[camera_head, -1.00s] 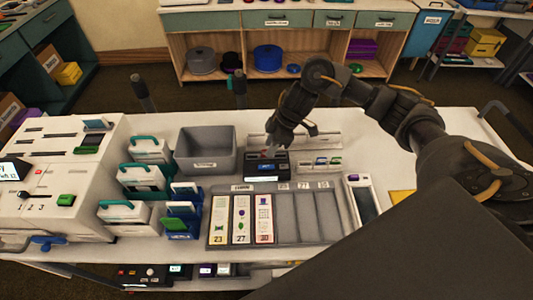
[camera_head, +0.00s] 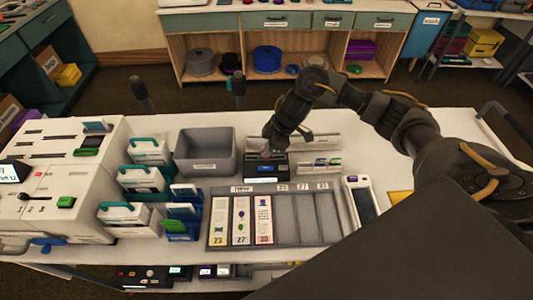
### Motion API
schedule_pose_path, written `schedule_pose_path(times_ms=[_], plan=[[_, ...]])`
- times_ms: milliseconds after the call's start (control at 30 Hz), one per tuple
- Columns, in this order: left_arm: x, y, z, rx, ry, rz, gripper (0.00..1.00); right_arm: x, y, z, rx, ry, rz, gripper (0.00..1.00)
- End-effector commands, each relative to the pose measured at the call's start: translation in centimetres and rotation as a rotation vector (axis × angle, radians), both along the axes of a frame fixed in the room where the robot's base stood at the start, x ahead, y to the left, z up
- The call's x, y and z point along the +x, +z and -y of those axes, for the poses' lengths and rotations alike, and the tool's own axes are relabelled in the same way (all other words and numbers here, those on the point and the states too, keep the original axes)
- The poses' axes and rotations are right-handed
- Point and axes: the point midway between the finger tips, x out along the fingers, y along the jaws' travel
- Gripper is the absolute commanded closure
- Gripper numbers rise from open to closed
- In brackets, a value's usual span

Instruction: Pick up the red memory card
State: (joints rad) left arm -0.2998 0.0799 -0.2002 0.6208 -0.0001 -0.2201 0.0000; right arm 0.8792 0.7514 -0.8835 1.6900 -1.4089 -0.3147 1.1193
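My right gripper (camera_head: 268,148) comes in from the right and points down at the black card device (camera_head: 266,168) in the middle of the table. Its fingertips are at or just above the back top edge of the device. A tiny reddish patch shows by the fingertips; I cannot tell whether it is the red memory card. The fingers are dark and small, so whether they are open or shut is unclear. My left gripper is not in view.
A grey bin (camera_head: 207,168) stands left of the device. A rack of small cards (camera_head: 320,165) is on the right. A grey slotted tray (camera_head: 312,219) lies in front, and a white machine (camera_head: 75,190) fills the left. White and teal caddies stand between.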

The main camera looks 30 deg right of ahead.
Motion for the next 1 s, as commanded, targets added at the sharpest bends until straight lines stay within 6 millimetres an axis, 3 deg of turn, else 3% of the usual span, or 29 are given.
schedule_pose_path(times_ms=[233,400,700,1000], plan=[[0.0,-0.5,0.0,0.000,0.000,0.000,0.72,0.1,0.9,0.0,0.001,0.001,0.002,1.00],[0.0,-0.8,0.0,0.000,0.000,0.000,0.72,0.1,3.3,0.0,-0.002,0.003,0.006,1.00],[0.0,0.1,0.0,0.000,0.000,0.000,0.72,-3.9,9.4,-3.1,-0.003,0.007,0.008,1.00],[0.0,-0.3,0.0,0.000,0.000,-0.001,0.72,-8.6,11.7,-7.0,-0.001,0.009,0.005,1.00]])
